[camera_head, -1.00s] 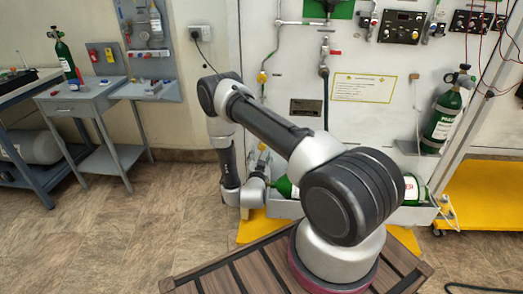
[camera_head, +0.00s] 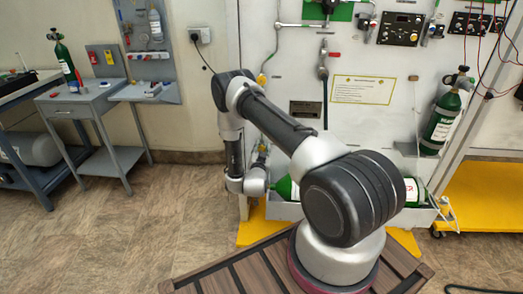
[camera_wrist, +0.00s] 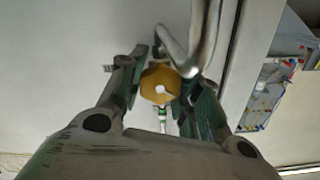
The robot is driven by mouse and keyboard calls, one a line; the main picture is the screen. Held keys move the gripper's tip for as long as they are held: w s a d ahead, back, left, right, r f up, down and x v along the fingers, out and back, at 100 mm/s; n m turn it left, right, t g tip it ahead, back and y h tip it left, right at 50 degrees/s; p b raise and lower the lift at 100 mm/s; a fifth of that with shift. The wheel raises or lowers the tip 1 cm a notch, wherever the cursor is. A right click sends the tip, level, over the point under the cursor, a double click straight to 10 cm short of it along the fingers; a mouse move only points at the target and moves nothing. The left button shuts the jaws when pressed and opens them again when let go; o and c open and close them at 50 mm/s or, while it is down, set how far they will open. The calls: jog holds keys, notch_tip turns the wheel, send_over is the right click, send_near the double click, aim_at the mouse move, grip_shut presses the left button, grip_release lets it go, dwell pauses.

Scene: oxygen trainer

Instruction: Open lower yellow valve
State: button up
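In the wrist view, a yellow valve knob (camera_wrist: 160,86) with a pale centre sits between the two fingers of my gripper (camera_wrist: 164,88). The fingers are apart, one on each side of it. I cannot tell whether either finger touches the knob. A bent metal pipe (camera_wrist: 190,52) passes just above and right of the knob. In the head view, an upper yellow valve (camera_head: 261,79) shows on the white panel beside my arm. The lower valve area and my gripper are mostly hidden there behind my arm.
The white panel (camera_head: 360,130) stands behind my arm. A green cylinder (camera_head: 441,125) hangs at right, and another (camera_head: 285,188) lies low in a tray. A grey side table (camera_head: 85,100) stands at left. The floor (camera_head: 120,240) at left is clear.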

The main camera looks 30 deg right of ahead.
jog(key=shift+n, duration=3)
jog(key=o, duration=1)
jog(key=shift+o, duration=0.2)
jog(key=v, duration=1.2)
